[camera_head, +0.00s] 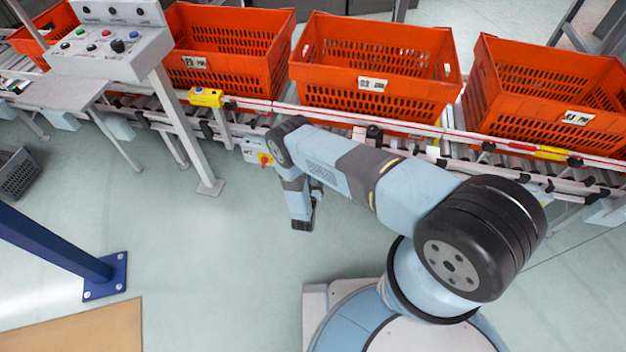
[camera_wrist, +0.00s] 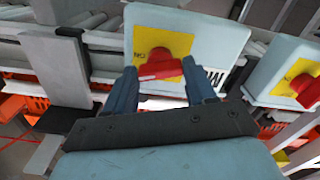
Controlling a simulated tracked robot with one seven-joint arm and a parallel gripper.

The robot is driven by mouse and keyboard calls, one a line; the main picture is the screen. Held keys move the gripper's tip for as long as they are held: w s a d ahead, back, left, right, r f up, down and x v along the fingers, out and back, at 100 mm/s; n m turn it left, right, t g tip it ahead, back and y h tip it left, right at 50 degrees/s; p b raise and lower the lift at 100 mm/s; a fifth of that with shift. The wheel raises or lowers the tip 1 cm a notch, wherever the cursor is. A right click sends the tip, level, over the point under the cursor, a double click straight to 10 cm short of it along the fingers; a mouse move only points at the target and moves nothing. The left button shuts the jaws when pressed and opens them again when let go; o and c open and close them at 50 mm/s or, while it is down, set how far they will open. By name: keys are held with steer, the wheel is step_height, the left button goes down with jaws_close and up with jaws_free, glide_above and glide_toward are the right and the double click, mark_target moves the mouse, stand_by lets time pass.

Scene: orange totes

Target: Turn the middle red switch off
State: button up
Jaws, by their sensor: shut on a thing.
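A red switch (camera_wrist: 160,66) with a bar-shaped handle sits on a yellow plate on a pale blue-grey box (camera_wrist: 215,35). In the wrist view its handle lies nearly level, slightly tilted. My gripper (camera_wrist: 161,72) has a finger on either side of the handle and is shut on it. A second red switch (camera_wrist: 308,91) on a yellow plate shows at the right edge of the wrist view, apart from my gripper. In the head view, a red switch (camera_head: 264,160) on a yellow plate shows below the conveyor, left of my arm. My fingertips cannot be made out there.
Orange totes (camera_head: 375,50) stand on the roller conveyor (camera_head: 450,150) behind the switches. A push-button panel (camera_head: 110,45) on a post stands at the left. A blue post (camera_head: 60,248) is bolted to the floor at the lower left. The floor between is clear.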

steer(key=shift+w+a+n, duration=0.1)
steer(key=shift+a+n, duration=0.05)
steer(key=shift+n, duration=6.75)
steer(key=o, duration=1)
steer(key=shift+o, duration=0.2)
steer(key=v, duration=1.3)
steer(key=shift+s, duration=0.45)
